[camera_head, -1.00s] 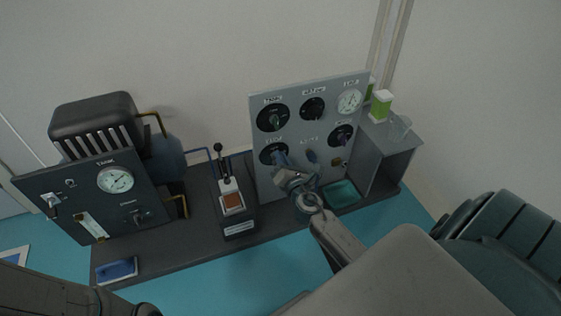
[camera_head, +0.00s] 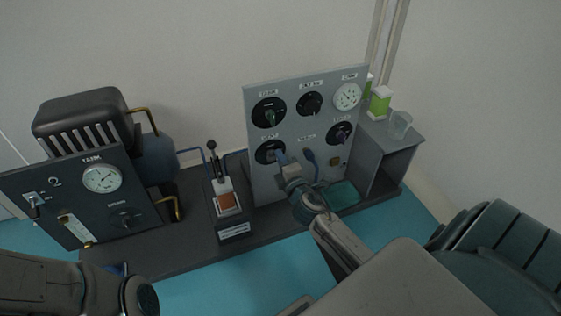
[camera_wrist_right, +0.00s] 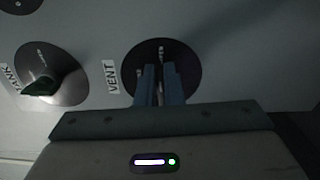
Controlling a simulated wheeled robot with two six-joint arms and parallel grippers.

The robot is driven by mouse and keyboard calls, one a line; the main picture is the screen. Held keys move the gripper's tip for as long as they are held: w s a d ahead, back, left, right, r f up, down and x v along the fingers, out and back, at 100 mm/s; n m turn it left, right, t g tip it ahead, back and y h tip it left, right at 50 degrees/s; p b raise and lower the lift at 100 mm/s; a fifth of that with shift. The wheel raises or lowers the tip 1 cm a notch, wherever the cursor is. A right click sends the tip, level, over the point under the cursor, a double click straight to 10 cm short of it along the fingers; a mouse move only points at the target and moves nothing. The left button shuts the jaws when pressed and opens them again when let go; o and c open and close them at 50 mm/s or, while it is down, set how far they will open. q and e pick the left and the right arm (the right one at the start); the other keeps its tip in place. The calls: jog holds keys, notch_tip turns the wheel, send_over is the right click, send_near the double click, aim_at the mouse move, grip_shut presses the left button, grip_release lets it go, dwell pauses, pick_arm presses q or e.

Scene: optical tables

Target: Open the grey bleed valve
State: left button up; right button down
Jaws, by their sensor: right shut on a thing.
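The grey panel (camera_head: 257,190) carries several round black dials with knobs. My right gripper (camera_head: 280,157) is at the lower-left dial (camera_head: 264,153), labelled VENT in the right wrist view. There its two fingers (camera_wrist_right: 160,86) are shut on the VENT knob, which is mostly hidden between them. A blue-grey lever (camera_head: 309,157) sits just right of the gripper, under a label too small to read. I cannot tell which of these is the grey bleed valve. My left arm shows at the bottom left; its gripper is out of view.
A white gauge (camera_head: 347,96) is at the panel's upper right. A dark tank panel (camera_head: 60,190) is further left. A grey shelf box (camera_head: 397,152) holds a glass (camera_head: 400,121).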

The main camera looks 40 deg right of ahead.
jog(key=shift+f+m, duration=0.15)
jog(key=shift+m, duration=0.55)
jog(key=c, duration=1.6)
grip_release()
jog(key=shift+o, duration=0.2)
jog(key=v, duration=1.1)
